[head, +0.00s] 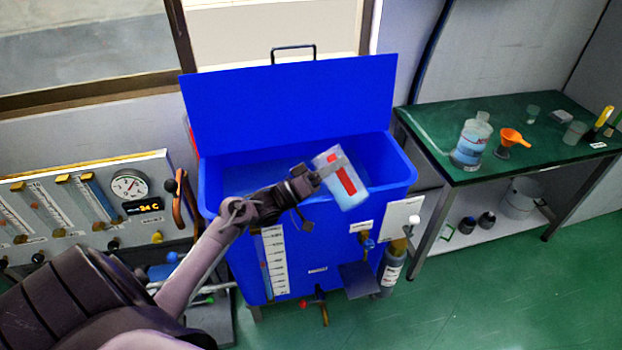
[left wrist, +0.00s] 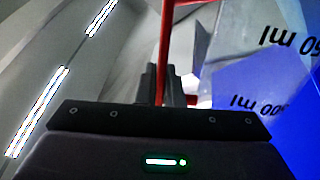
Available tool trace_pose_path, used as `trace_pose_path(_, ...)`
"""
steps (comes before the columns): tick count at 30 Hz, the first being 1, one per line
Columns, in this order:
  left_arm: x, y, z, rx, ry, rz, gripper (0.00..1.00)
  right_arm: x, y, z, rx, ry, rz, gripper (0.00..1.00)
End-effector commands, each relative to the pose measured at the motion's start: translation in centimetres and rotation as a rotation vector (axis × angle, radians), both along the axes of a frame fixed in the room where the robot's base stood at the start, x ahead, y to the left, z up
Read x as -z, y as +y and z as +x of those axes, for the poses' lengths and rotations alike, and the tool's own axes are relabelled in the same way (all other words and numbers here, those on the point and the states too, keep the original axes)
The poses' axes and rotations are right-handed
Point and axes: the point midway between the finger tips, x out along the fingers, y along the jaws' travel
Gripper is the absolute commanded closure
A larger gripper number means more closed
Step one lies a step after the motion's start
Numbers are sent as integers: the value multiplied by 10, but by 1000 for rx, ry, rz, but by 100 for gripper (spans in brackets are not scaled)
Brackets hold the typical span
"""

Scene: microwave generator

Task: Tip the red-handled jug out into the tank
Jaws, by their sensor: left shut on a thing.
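The jug (head: 349,196) is pale and translucent with light blue liquid in its lower part. Its red handle (head: 342,175) faces up toward me, and the jug is tilted. My left gripper (head: 331,172) is shut on the red handle and holds the jug over the front right part of the open blue tank (head: 240,178). In the left wrist view the red handle (left wrist: 165,50) stands between the dark fingers, and the jug's side with printed marks fills the right. The tank's lid (head: 290,100) stands open at the back. My right gripper is not in view.
A green-topped bench (head: 440,125) at the right holds a large bottle of blue liquid (head: 470,145), an orange funnel (head: 513,137) and several small vessels. A gauge panel (head: 90,205) stands left of the tank. Green floor (head: 500,300) is clear at the front right.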

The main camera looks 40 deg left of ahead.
Motion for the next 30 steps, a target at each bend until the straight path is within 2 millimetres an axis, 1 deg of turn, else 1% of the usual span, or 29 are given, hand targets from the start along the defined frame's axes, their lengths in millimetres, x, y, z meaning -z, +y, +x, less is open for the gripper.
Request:
trace_pose_path(20,0,5,1,1,15,-92,100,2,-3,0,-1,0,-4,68)
trace_pose_path(30,6,9,2,1,23,-136,100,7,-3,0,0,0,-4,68)
